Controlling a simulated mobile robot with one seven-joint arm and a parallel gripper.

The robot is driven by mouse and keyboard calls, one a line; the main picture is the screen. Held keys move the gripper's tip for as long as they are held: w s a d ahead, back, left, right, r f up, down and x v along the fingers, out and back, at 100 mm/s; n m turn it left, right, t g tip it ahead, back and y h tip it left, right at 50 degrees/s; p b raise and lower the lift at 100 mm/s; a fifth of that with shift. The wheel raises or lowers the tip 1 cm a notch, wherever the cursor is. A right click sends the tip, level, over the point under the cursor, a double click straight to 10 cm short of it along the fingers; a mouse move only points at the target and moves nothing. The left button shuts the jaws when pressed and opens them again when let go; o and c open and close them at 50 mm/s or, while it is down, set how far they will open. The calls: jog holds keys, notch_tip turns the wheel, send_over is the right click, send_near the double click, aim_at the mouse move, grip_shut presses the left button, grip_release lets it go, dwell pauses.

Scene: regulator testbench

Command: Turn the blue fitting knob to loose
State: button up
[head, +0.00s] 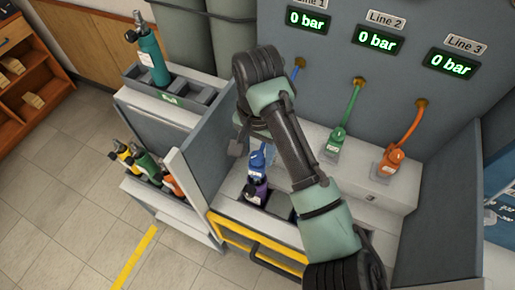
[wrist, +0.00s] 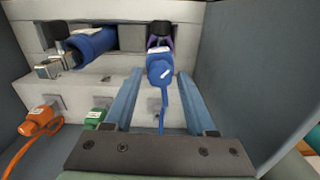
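The blue fitting (head: 257,160) sits at the top of a purple regulator (head: 256,191) in the bench tray, just left of my arm. In the wrist view the blue fitting (wrist: 160,70), with a white label and a blue hose, lies between the tips of my gripper (wrist: 159,75). The fingers are spread wide, with a visible gap on each side of the fitting. The purple regulator (wrist: 160,42) is mostly hidden behind the fitting there. The setting of the fitting's knob cannot be read. In the head view my arm hides most of my gripper.
A blue cylinder (wrist: 93,45) lies beside the purple one. Green (head: 338,138) and orange (head: 392,160) fittings rest on the bench ledge. A grey panel (head: 196,165) stands left of the workspace. All three displays (head: 306,19) read 0 bar.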

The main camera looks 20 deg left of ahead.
grip_shut()
jog(key=n+p, duration=0.2)
jog(key=n, duration=0.2)
jog(key=shift+r+n+p, duration=0.15)
jog(key=shift+n+p, duration=0.15)
jog(key=shift+p, duration=0.1)
jog(key=n+p, duration=0.2)
jog(key=n, duration=0.3)
jog(key=shift+n, duration=0.3)
dwell(0.5)
jog(key=shift+o, duration=1.6)
grip_release()
